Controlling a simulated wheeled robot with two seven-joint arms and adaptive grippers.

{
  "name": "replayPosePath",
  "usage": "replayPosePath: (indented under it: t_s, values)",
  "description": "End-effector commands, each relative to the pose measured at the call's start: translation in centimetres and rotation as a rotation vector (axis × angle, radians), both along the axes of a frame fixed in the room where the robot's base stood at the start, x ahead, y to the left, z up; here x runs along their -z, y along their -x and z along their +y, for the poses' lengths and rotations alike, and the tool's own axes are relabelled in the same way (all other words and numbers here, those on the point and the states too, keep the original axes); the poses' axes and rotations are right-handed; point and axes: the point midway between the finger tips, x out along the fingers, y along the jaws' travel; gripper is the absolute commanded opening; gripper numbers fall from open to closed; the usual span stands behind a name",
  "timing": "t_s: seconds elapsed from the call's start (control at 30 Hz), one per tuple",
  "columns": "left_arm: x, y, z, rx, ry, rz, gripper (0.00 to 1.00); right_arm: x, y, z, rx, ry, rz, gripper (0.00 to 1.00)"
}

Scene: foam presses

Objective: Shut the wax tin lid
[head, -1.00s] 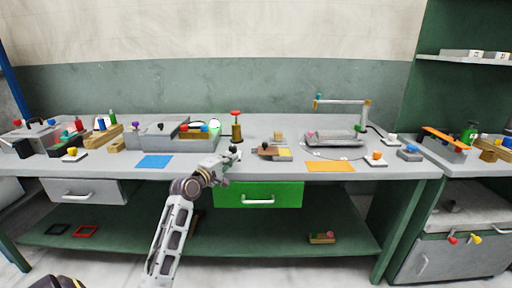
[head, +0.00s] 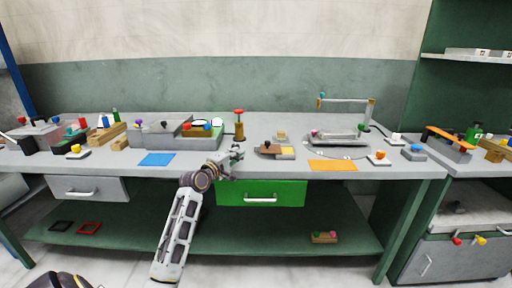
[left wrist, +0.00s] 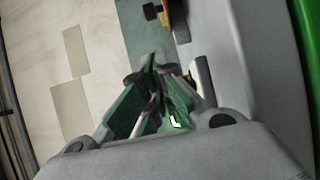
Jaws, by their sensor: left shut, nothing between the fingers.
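A low, flat grey piece with a brown part and a small dark knob (head: 267,148) lies on the bench above the green drawer; it may be the wax tin with its lid, but it is too small to be sure. A yellow square (head: 286,152) shows at its right side. My left gripper (head: 238,152) is shut and empty, just left of this piece and apart from it. In the left wrist view its fingertips (left wrist: 156,64) meet, with a brown and orange object with a black knob (left wrist: 174,18) beyond them. My right gripper is not in view.
A red-topped brass post (head: 239,125) stands behind my left gripper. A grey tray with coloured knobs (head: 165,135) is to the left, and a press frame (head: 343,103) to the right. Blue (head: 157,159) and orange (head: 333,165) mats lie near the front edge. The green drawer (head: 262,192) is below.

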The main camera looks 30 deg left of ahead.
Motion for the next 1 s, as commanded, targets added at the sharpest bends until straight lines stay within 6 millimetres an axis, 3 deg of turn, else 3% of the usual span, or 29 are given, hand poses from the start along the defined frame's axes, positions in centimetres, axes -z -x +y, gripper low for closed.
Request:
replayPosePath:
  t_s: [0.87,1.0]
  values:
    - [0.1,-7.2,0.2,0.0,0.0,0.0,0.0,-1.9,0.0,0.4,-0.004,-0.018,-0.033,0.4]
    - [0.1,-8.3,-0.8,0.0,0.0,-0.001,0.0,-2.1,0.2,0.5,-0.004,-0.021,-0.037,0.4]
